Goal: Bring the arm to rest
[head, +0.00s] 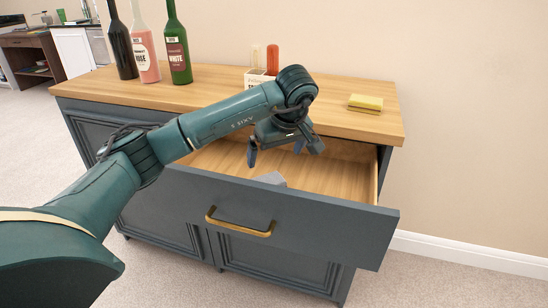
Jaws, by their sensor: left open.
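My left arm comes in from the left and reaches over the open drawer (330,179) of a dark blue-grey cabinet. My left gripper (276,158) points down over the drawer, its fingers spread apart with nothing seen between them. A small grey object (271,179) lies in the drawer, just behind the front panel and below the gripper; its lower part is hidden by the panel. My right gripper is not in view.
The drawer front has a brass handle (240,222). On the wooden top (215,85) stand a dark bottle (122,50), a pink bottle (145,50) and a green bottle (177,48). Carpet is clear at the right.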

